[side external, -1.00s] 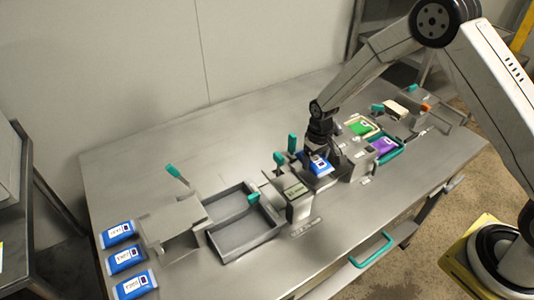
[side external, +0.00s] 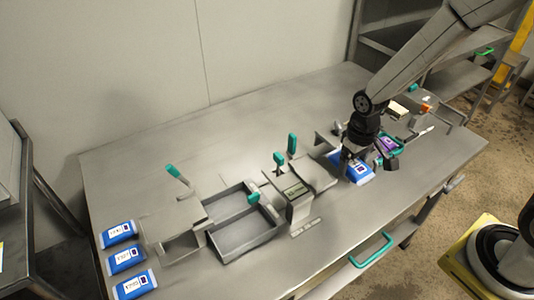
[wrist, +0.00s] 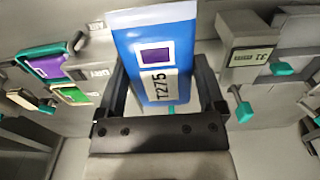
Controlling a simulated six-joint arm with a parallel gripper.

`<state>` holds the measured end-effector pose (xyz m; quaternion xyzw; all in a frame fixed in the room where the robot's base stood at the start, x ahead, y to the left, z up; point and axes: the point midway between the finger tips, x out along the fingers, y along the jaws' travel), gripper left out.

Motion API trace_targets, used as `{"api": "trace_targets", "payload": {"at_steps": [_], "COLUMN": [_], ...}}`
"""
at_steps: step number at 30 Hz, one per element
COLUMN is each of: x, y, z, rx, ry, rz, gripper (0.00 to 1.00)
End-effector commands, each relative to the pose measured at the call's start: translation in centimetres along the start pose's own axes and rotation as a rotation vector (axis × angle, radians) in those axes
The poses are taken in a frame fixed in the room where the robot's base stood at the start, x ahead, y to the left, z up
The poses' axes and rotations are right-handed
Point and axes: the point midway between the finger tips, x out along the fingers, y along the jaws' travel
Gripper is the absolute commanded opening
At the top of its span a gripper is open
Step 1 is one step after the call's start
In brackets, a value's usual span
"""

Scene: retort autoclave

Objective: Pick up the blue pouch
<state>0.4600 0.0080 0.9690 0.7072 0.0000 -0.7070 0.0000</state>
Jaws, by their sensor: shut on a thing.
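The blue pouch (wrist: 155,25), with a white label reading T275 and a dark square, fills the space between the two black fingers in the wrist view. My gripper (wrist: 160,85) is shut on it, one finger at each side edge. In the side view my gripper (side external: 353,158) points down and holds the same pouch (side external: 360,175) over the right part of the bench, right of the small device with a display. My gripper hides part of the pouch there. Whether the pouch is clear of the surface below is hard to tell.
A purple pouch (side external: 388,145) lies just right of my gripper; a green one (wrist: 72,94) shows in the wrist view. The display device (side external: 297,193) and a grey two-bay tray (side external: 240,237) stand left. Several other blue pouches (side external: 125,259) lie far left. The front bench is mostly clear.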

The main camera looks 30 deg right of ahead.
Motion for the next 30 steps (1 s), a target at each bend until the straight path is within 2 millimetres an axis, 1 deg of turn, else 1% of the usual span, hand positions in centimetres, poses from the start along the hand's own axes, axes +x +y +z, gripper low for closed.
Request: {"api": "trace_targets", "payload": {"at_steps": [3, 9, 26, 30], "x": [-0.5, -0.8, -0.8, -0.9], "y": [0.0, 0.0, 0.0, 0.1], "z": [0.9, 1.6, 1.7, 1.5], "rx": [0.000, 0.000, 0.000, 0.000], "ry": [0.002, 0.001, 0.000, 0.001], "rz": [0.000, 0.000, 0.000, 0.000], "gripper": [0.24, 0.24, 0.24, 0.24]}}
